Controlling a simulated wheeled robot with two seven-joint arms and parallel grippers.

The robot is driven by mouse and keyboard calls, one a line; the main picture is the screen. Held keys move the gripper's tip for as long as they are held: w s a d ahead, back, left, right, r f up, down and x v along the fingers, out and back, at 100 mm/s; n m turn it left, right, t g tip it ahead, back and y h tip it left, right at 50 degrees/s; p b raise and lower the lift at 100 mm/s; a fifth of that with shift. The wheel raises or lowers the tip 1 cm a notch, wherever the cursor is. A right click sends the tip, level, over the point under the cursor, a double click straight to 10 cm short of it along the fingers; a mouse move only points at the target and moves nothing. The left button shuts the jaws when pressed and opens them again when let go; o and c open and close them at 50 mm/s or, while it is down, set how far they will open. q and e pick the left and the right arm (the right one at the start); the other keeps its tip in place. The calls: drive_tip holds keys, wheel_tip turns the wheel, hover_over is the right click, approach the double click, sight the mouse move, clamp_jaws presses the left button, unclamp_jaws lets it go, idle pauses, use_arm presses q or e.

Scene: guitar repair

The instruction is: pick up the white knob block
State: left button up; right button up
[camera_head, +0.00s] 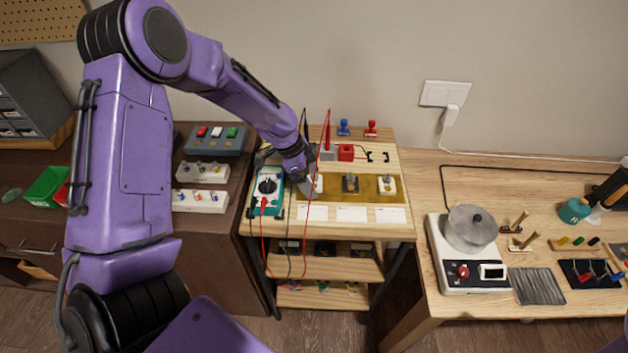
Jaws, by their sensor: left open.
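My left arm reaches over the small wooden cart, and its gripper (308,184) is open, pointing down at the left end of the yellow-brown mat. A white block (319,183) is right beside the fingers and partly hidden by them; I cannot tell whether they touch. A second white knob block (387,185), with a metal-coloured knob on top, stands at the right end of the mat (370,197). A dark knob block (351,184) stands between the two. My right gripper is out of view.
A teal multimeter (267,190) with red and black leads lies just left of the gripper. White cards (352,214) lie in front of the mat. A red box (346,152) and upright red probe stand behind. The right bench holds a hotplate (470,228).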

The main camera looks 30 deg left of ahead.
use_arm(q)
drive_tip(key=shift+s, duration=0.1)
drive_tip(key=c, duration=1.2)
drive_tip(key=shift+o, duration=0.2)
